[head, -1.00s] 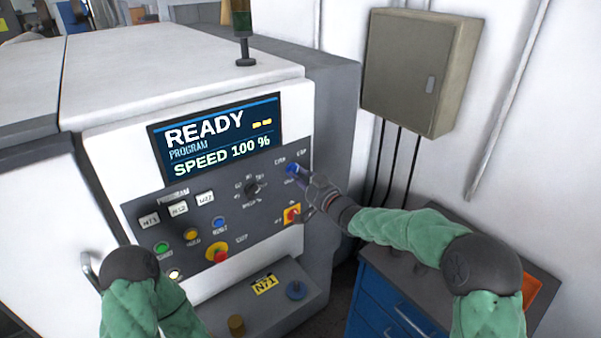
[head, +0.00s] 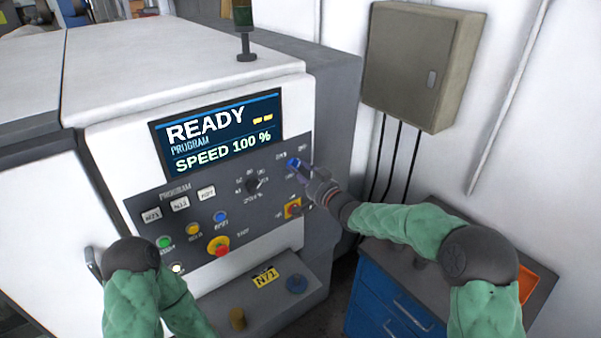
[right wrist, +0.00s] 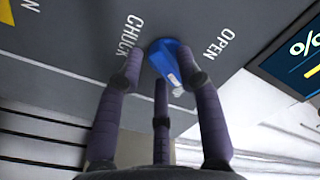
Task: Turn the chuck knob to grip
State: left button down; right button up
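The blue chuck knob (head: 293,162) is on the upper right of the machine's grey control panel. It also shows in the right wrist view (right wrist: 170,60), with a white pointer mark on it and the labels CHUCK and OPEN nearby. My right gripper (head: 306,174) is at the knob. In the right wrist view its dark fingers (right wrist: 160,62) are spread around the knob. The right finger overlaps the knob's edge in the picture; a gap shows beside the left finger. Whether any finger touches the knob I cannot tell. My left gripper is out of view.
The display (head: 220,138) reads READY and SPEED 100 %. A red-and-yellow switch (head: 293,208) sits just below my right gripper. A black dial (head: 252,185) is left of the knob. A red stop button (head: 218,247) is lower left. A blue drawer cabinet (head: 385,305) stands at right.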

dwell(0.3)
jog(key=v, duration=1.2)
jog(key=shift+f, duration=0.1)
notch_tip(320, 180, down, 19)
jog(key=s+d+m+g+h+b, duration=0.1)
jog(key=s+m+g+h+b, duration=0.1)
jog(key=h+b, duration=0.15)
jog(key=s+d+f+m+g+h+b, duration=0.1)
jog(key=s+f+g+b, duration=0.35)
jog(key=f, duration=0.75)
jog(key=s+d+f+g+h+b, duration=0.1)
jog(key=s+f+h, duration=0.1)
jog(key=s+f, duration=0.8)
jog(key=s+f+g+b, duration=0.4)
jog(key=s+f+g, duration=0.2)
jog(key=s+f, duration=1.1)
jog(key=shift+s+a+f+g+b, duration=0.25)
jog(key=shift+s+g+b, duration=0.1)
jog(key=shift+s, duration=0.6)
